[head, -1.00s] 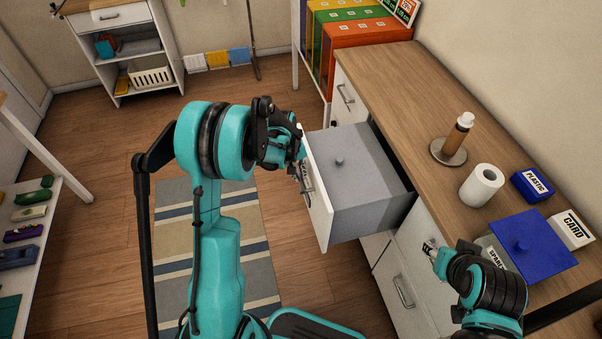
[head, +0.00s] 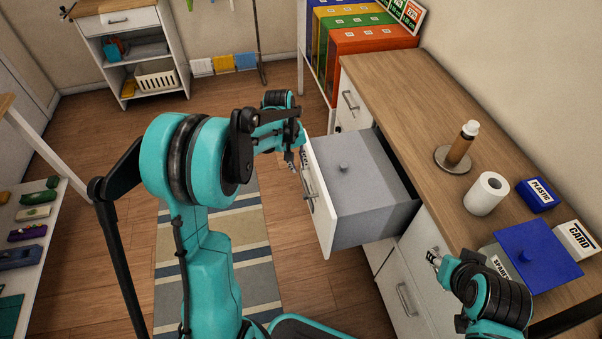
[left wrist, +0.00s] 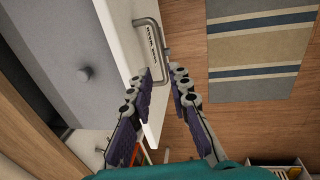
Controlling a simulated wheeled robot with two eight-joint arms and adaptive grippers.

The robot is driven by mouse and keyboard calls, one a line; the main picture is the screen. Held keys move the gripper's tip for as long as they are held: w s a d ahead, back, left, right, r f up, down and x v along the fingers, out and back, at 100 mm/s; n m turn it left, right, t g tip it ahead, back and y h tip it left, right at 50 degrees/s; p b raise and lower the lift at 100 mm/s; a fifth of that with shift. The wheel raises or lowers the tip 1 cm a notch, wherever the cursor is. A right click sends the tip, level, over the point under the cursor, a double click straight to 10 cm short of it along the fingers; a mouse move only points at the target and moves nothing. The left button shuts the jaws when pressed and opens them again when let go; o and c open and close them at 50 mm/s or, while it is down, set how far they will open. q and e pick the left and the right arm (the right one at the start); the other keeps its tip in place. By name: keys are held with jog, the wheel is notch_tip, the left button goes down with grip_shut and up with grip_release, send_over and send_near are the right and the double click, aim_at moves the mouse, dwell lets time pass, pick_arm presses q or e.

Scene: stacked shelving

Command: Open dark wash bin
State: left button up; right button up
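A drawer with a white front (head: 321,205) is pulled out from the wooden-topped counter. A grey bin with a flat grey lid and a small knob (head: 344,168) fills it, and the lid lies closed. The front's metal handle (head: 309,189) and a small label, too small to read, also show in the left wrist view, the handle (left wrist: 150,50) just beyond the fingertips. My left gripper (left wrist: 160,72) is open and empty, its fingers apart near the top edge of the drawer front. My right gripper (head: 433,258) is low by the counter front; its fingers are unclear.
A blue lidded box (head: 537,254), a paper roll (head: 486,193) and a bottle on a round stand (head: 460,148) occupy the counter. Another closed drawer (head: 405,298) is below. A striped rug (head: 245,265) lies on the open floor at left.

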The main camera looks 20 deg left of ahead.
pick_arm(q)
jog(key=shift+s+a+r, duration=0.1)
jog(key=shift+a+r, duration=0.05)
jog(key=shift+r, duration=0.65)
jog(key=shift+s+a+r, duration=0.1)
jog(key=shift+r, duration=0.65)
jog(key=s+d+r+m+t+y, duration=0.1)
jog(key=s+d+r+m+t, duration=0.2)
jog(key=s, duration=0.7)
jog(key=s+d+r+m+t, duration=0.3)
jog(key=s+d+r+m, duration=0.1)
jog(key=s, duration=0.6)
jog(key=shift+s+d+r+y, duration=0.15)
jog(key=shift+s+d+y, duration=0.05)
jog(key=shift+d+y, duration=0.25)
